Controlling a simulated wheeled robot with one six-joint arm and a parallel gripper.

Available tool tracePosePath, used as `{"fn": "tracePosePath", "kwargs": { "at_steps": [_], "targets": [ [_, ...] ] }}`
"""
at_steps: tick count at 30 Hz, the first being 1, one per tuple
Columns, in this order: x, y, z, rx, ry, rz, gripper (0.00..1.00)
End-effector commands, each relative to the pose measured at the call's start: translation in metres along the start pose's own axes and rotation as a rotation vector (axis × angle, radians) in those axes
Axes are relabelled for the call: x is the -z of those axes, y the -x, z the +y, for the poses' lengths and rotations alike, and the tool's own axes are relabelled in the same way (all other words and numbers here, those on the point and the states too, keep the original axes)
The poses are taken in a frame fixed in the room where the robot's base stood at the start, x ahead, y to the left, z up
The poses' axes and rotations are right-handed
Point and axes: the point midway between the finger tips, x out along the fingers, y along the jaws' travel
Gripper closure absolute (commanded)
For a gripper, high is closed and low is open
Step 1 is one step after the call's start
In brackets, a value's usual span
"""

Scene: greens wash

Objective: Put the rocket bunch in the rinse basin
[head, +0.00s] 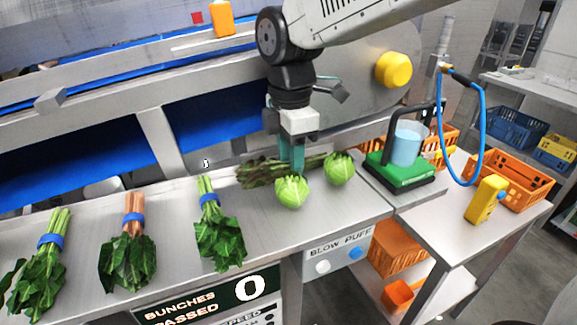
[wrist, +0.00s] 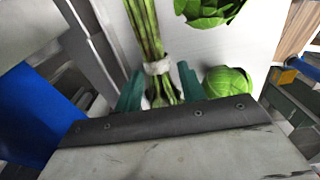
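The fingertips' depth against the stems is hard to tell. I see no clear rinse basin.
Two round green heads (head: 292,192) (head: 340,168) sit close to my gripper. Blue-banded bunches (head: 219,241) (head: 128,262) (head: 38,275) lie to the left. A green device (head: 402,176) with a black handle and a yellow tool (head: 485,199) stand right. A blue belt runs behind.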

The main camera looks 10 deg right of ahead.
Motion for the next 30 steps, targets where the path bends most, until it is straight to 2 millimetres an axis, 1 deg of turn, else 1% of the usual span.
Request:
{"fn": "tracePosePath", "kwargs": {
  "at_steps": [3, 9, 11, 12, 13, 14, 15, 23, 26, 30],
  "targets": [
    [0.0, -0.006, 0.0, 0.0, 0.0, 0.0, 0.6],
    [0.0, -0.006, 0.0, -0.001, 0.0, 0.0, 0.6],
    [0.0, -0.006, 0.0, -0.001, 0.0, 0.0, 0.77],
    [0.0, -0.006, 0.0, -0.001, 0.0, 0.0, 0.88],
    [0.0, -0.006, 0.0, -0.001, 0.0, 0.0, 0.95],
    [0.0, -0.006, 0.0, -0.001, 0.0, 0.0, 0.95],
    [0.0, -0.006, 0.0, -0.001, 0.0, 0.0, 0.99],
    [0.0, -0.005, 0.0, -0.001, 0.0, 0.0, 0.99],
    [0.0, 0.0, 0.0, -0.002, 0.0, 0.0, 0.99],
    [0.0, 0.015, 0.001, -0.003, 0.0, 0.001, 0.99]
  ]
}}
